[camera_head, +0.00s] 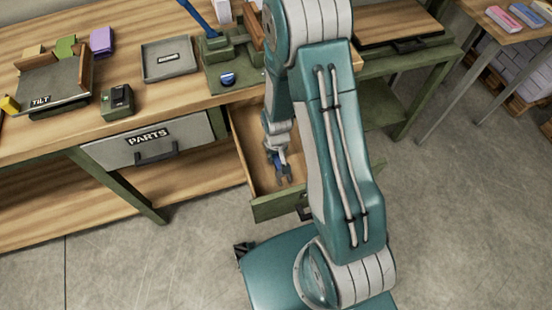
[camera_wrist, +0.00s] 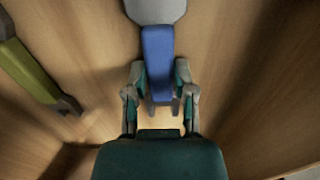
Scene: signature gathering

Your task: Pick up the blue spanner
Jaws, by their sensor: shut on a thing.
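The blue spanner (camera_wrist: 157,42) is in the middle of the wrist view, with a blue handle and a grey end at the top edge. My gripper (camera_wrist: 160,80) is shut on its handle, one finger on each side. In the head view my gripper (camera_head: 281,162) points down inside the open wooden drawer (camera_head: 249,145), with a bit of blue at its fingers. I cannot tell whether the spanner touches the drawer floor. Part of the drawer is hidden behind my arm.
A yellow-green tool (camera_wrist: 28,72) lies at the left in the wrist view, near the spanner. The drawer's green front (camera_head: 280,205) and side walls surround my gripper. The workbench (camera_head: 125,72) is left, with a shut PARTS drawer (camera_head: 148,146) and a grey tray (camera_head: 167,62).

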